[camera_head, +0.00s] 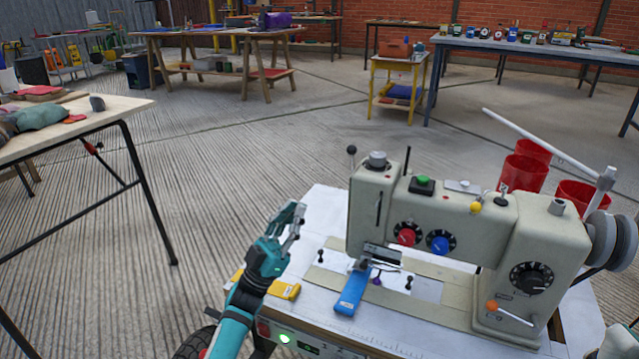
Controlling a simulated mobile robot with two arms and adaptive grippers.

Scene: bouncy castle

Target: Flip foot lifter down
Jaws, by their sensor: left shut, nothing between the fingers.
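A cream sewing machine (450,235) stands on a white table (330,205). A lever with a black ball knob (351,150) sticks up at the left of its head. A small purple knob (376,282) sits low by the presser foot area (378,256). I cannot tell for sure which of these is the foot lifter. The presser foot itself is too small to make out. My left gripper (298,217) is shut and empty, pointing up, left of the machine head and apart from it.
A blue block-like piece (352,293) lies in front of the needle area, and a yellow one (284,291) lies beside my left wrist. Red buckets (524,172) stand behind the machine. A wooden table (95,125) stands at the left. The floor between is clear.

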